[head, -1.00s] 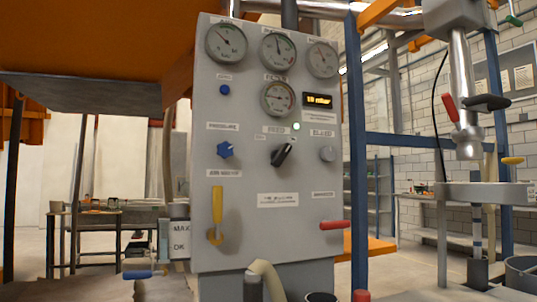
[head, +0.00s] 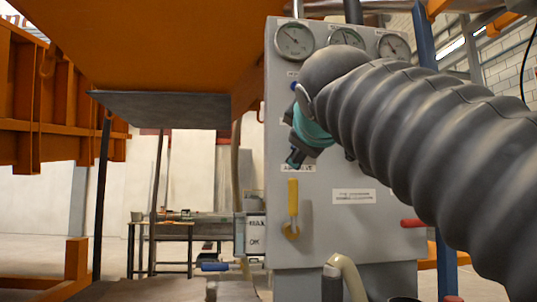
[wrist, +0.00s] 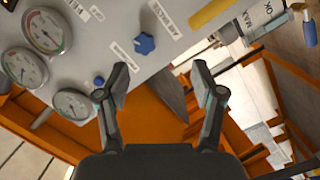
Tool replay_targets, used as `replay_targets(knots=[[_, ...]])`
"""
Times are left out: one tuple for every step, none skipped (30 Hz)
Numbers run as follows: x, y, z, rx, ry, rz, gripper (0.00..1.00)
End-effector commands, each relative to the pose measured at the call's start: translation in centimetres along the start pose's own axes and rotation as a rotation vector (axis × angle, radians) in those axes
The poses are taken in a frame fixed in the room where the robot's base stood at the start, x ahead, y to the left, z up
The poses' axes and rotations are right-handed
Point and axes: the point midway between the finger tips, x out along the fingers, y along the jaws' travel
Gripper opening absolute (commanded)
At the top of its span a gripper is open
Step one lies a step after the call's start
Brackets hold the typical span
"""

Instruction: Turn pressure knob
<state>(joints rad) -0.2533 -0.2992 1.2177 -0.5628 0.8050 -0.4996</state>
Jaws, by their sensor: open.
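The pressure knob (wrist: 145,43) is a blue star-shaped knob on the grey control panel (head: 340,240). It shows in the wrist view beside its printed label, above and a little left of the middle between my fingertips. In the head view my arm and gripper hide it. My gripper (wrist: 162,78) is open and empty, with its fingers spread wide in the wrist view. In the head view my gripper (head: 293,158) is in front of the panel's left part, tilted down-left. The fingers do not visibly close around the knob.
Gauges (head: 294,40) line the panel's top. A small blue button (wrist: 99,81) shows near my left finger. An orange structure (head: 150,45) overhangs on the left.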

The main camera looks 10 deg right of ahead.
Motion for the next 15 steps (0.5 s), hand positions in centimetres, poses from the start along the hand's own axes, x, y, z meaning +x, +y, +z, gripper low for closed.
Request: replay_targets(knots=[[-0.1,0.7,-0.7,-0.013,0.015,0.020,0.68],[-0.2,1.1,-1.0,-0.020,0.021,0.029,0.68],[-0.3,1.5,-1.3,-0.026,0.027,0.040,0.68],[-0.3,1.7,-1.5,-0.030,0.030,0.046,0.68],[-0.3,1.9,-1.6,-0.033,0.032,0.050,0.68],[-0.2,2.1,-1.7,-0.035,0.034,0.054,0.68],[-0.1,2.2,-1.8,-0.036,0.034,0.055,0.68],[0.2,2.2,-1.8,-0.037,0.034,0.055,0.68],[0.7,2.2,-1.8,-0.037,0.033,0.055,0.68],[1.1,2.2,-1.8,-0.037,0.032,0.055,0.68],[1.5,2.3,-1.8,-0.037,0.032,0.055,0.68],[2.1,2.3,-1.8,-0.036,0.031,0.054,0.68],[2.6,2.4,-1.8,-0.035,0.031,0.054,0.68],[3.2,2.4,-1.9,-0.036,0.031,0.054,0.68],[3.9,2.5,-1.9,-0.036,0.032,0.054,0.68]])
